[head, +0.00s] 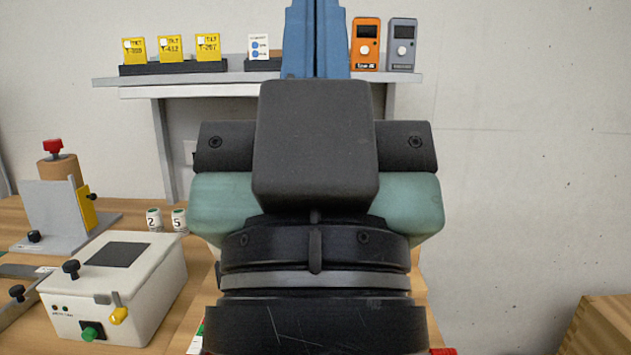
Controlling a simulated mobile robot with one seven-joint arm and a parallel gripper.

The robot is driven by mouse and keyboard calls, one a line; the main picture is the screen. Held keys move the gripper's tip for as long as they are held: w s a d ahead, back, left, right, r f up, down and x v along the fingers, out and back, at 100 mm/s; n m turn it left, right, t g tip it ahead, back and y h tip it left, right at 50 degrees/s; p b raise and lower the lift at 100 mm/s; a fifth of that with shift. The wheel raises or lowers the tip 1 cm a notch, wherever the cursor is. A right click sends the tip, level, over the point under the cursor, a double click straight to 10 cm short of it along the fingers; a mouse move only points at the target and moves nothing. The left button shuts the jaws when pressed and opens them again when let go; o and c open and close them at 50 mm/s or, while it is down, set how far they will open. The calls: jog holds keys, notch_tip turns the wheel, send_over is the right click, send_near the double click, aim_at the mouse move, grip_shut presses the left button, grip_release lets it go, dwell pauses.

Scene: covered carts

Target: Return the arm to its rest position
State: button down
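My gripper (316,22) is close to the camera, in the middle of the head view, and points up and away from me. Its two blue fingers lie side by side with almost no gap and look shut, with nothing seen between them. Their tips run up to the top edge of the picture, so the ends may be cut off. The black wrist, a dark box and the teal hand body fill the middle and hide part of the shelf and table behind.
A wall shelf (240,77) behind carries yellow tags, an orange meter (365,43) and a grey meter (402,44). At left, a white box (115,285), a grey fixture (55,215) and two small jars (166,219) stand on the wooden table. A wooden block (600,325) is lower right.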

notch_tip(320, 180, up, 19)
jog(key=p, duration=1.6)
jog(key=shift+p, duration=0.3)
